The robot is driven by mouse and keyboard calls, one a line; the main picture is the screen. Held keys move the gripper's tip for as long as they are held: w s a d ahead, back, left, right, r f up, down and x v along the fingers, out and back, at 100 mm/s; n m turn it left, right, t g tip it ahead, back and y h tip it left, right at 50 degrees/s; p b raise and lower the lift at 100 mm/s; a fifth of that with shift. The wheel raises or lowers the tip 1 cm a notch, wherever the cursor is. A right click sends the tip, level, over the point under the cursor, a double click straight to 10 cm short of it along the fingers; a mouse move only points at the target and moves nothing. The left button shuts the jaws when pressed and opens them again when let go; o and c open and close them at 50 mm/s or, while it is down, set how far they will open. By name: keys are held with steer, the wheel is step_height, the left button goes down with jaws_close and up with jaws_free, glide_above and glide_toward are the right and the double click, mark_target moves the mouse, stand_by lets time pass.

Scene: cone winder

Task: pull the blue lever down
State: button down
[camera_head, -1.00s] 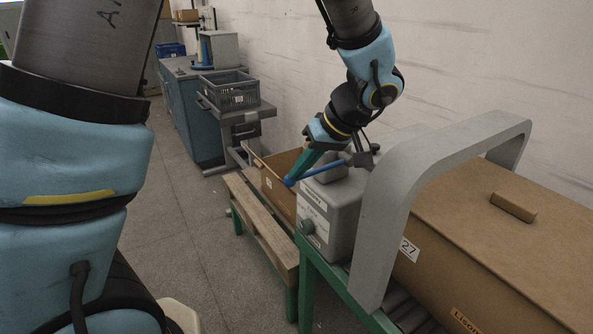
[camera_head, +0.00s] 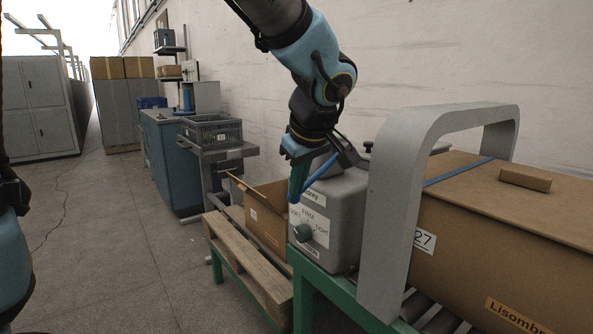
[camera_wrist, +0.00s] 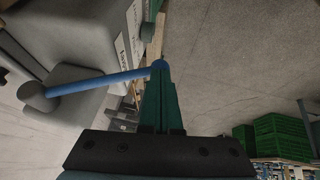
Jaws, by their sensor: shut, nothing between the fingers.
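The blue lever (camera_head: 318,172) is a thin rod with a round knob, mounted on the side of a grey machine box (camera_head: 345,207). In the head view it slopes down to the left from its pivot. My gripper (camera_head: 294,198) points down with its green fingers shut and nothing between them. The fingertips are at the lever's knob end and seem to touch it. In the wrist view the lever (camera_wrist: 105,79) runs from a grey pivot at left to its knob, right at the tips of my gripper (camera_wrist: 159,72).
A grey arch (camera_head: 385,215) stands right of the machine over a strapped cardboard box (camera_head: 500,220). An open carton (camera_head: 262,215) and a wooden bench (camera_head: 245,265) are at left. A grey crate (camera_head: 210,131) is behind. Floor at left is clear.

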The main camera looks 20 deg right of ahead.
steer(key=shift+d+f+b, duration=0.2)
steer(key=shift+f+b, duration=0.65)
steer(key=shift+b, duration=0.2)
steer(key=shift+f, duration=0.3)
steer(key=shift+r, duration=0.1)
